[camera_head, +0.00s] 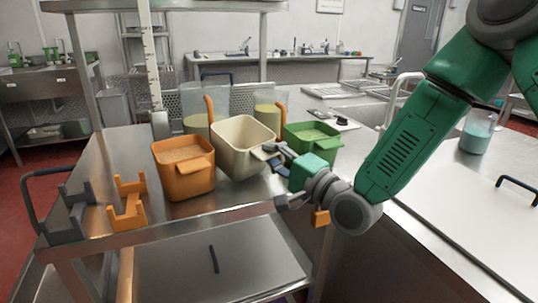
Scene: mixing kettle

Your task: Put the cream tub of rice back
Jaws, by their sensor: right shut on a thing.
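The cream tub (243,147) is near the middle of the head view, tilted, with its open top facing me. My right gripper (268,153) is shut on the cream tub at its right side. The tub is at the metal table, between an orange tub and a green tub. I cannot tell whether its base touches the table. No rice shows clearly inside it. My left gripper is not in the view.
The orange tub (184,168) with grainy contents stands close on the left, and the green tub (312,142) close on the right. Clear containers stand behind. Orange (128,204) and grey (76,212) holders sit at the table's left. The right counter (450,205) is mostly clear.

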